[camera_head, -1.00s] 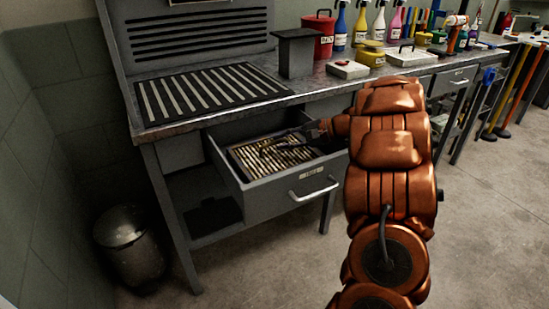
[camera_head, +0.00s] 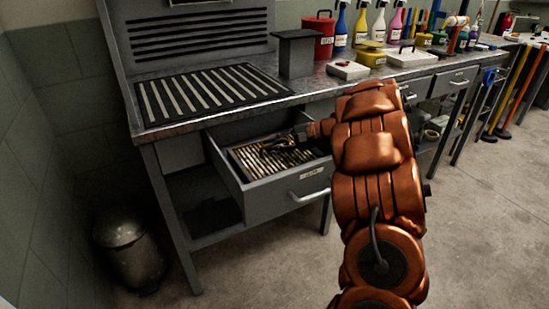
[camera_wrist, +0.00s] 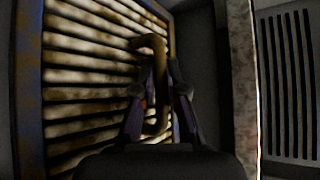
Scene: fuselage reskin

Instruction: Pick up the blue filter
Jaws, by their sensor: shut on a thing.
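The filter (camera_head: 280,161) is a slatted panel lying inside the open drawer (camera_head: 285,197). Its slats look tan and worn, and the wrist view shows a bluish, rusty frame edge (camera_wrist: 28,95). A bent, brownish handle (camera_wrist: 160,50) stands out from its face. My gripper (camera_wrist: 160,82) has its fingers around this handle and is shut on it. In the head view, my gripper (camera_head: 290,142) is over the right rear part of the filter. The filter still lies in the drawer, and part of it is hidden by the drawer front and my gripper.
The drawer sits under a metal workbench (camera_head: 305,88) with a striped grille (camera_head: 205,92) on top. A red canister (camera_head: 318,37), bottles and boxes stand along the bench. A metal bin (camera_head: 130,250) stands at lower left. Floor in front is clear.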

